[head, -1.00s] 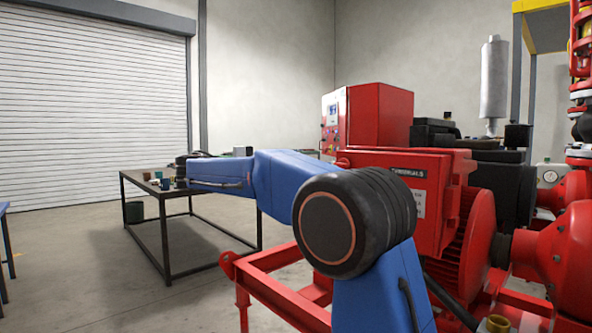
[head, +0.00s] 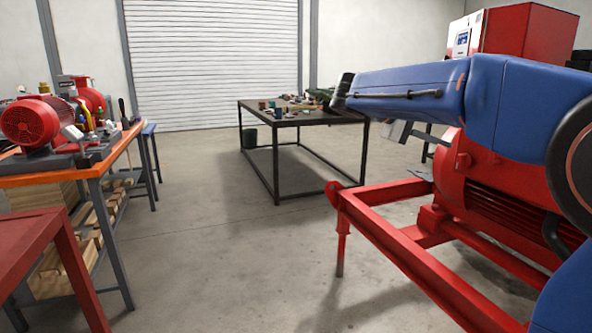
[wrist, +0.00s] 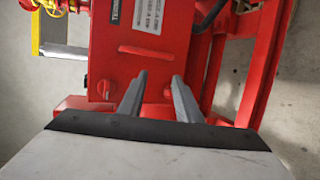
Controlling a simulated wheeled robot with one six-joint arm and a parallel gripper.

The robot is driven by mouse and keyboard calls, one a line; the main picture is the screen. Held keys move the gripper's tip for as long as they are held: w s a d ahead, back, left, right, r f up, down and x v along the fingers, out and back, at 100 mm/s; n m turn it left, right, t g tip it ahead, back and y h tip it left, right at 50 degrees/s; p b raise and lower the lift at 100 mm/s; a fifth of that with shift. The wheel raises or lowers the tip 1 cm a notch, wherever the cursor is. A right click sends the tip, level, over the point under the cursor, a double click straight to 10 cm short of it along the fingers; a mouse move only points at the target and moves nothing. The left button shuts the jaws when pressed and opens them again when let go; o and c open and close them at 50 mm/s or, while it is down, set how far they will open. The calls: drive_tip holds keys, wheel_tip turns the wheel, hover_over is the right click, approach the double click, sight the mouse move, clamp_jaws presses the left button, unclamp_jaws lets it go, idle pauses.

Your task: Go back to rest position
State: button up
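My gripper (wrist: 159,76) shows in the wrist view with its two grey fingers apart and nothing between them. Beyond the fingers is the red terminal box (wrist: 150,38) of the pump skid, with a label at its upper edge. I cannot tell how far the fingertips are from it. In the head view my blue arm reaches across the right side, in front of the red skid frame (head: 400,241). My gripper's fingers are not clear in that view.
A dark table (head: 262,108) with small items stands mid-room. An orange-edged workbench (head: 70,178) holding a red pump stands at left, with a red frame (head: 55,250) in the near left corner. The red control cabinet (head: 520,33) is back right. Floor between is clear.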

drive_tip(key=s+d+f+t+y, duration=0.1)
drive_tip(key=s+f+y, duration=0.6)
drive_tip(key=s+f, duration=0.95)
drive_tip(key=s+a+f+m+t+y, duration=0.1)
drive_tip(key=s+a+f+y, duration=0.2)
drive_tip(key=s+f, duration=0.4)
drive_tip(key=s+a+f+t+y, duration=0.2)
drive_tip(key=s+a+f+y, duration=0.2)
drive_tip(key=s+a+f, duration=0.2)
wheel_tip(320, 180, down, 3)
drive_tip(key=shift+s+m, duration=0.4)
drive_tip(key=shift+s, duration=0.7)
